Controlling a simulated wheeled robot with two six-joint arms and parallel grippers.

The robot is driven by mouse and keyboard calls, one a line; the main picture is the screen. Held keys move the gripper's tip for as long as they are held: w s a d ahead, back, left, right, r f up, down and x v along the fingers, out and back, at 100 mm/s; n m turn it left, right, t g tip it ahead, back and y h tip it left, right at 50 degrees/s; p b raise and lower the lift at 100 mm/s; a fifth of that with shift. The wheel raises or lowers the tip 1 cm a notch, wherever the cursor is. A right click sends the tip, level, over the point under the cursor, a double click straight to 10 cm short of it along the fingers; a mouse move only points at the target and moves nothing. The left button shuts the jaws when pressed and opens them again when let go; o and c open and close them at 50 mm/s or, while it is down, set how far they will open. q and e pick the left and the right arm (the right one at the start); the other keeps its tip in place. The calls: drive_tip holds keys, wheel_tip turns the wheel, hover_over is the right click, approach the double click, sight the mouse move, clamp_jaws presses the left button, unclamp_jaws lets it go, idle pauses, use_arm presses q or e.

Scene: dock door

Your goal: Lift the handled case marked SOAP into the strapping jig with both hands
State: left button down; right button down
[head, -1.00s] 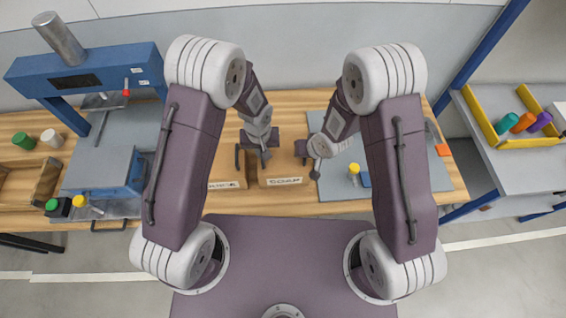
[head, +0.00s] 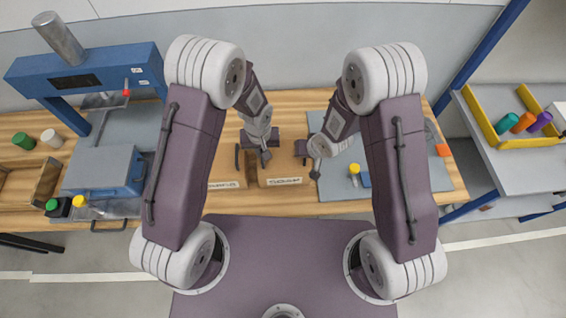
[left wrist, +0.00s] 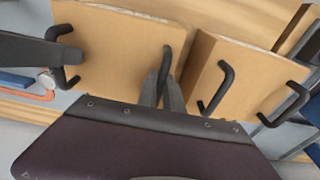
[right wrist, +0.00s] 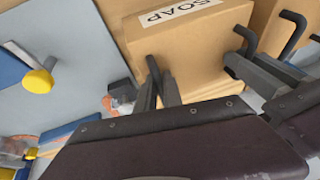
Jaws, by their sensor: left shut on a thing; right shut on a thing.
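The SOAP case (head: 284,170) is a tan box with a dark handle on each side, at the middle of the bench. Its label shows in the right wrist view (right wrist: 180,12). My left gripper (head: 264,157) is shut on its left handle (left wrist: 167,62). My right gripper (head: 315,172) is shut on its other handle (right wrist: 153,70). The case looks roughly level; I cannot tell whether its bottom is clear of the bench. A blue-framed machine (head: 85,68) with a dark display stands at the left; I cannot tell whether it is the strapping jig.
A second tan handled case (left wrist: 235,75) stands close beside the SOAP case, on its left in the head view. A grey mat (head: 400,170) covers the bench at right, with a yellow-capped item (head: 354,170) near the case. A yellow-edged tray (head: 483,117) is far right.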

use_arm(q)
drive_tip(key=shift+r, duration=0.1)
use_arm(e)
drive_tip(key=shift+w+r, duration=0.1)
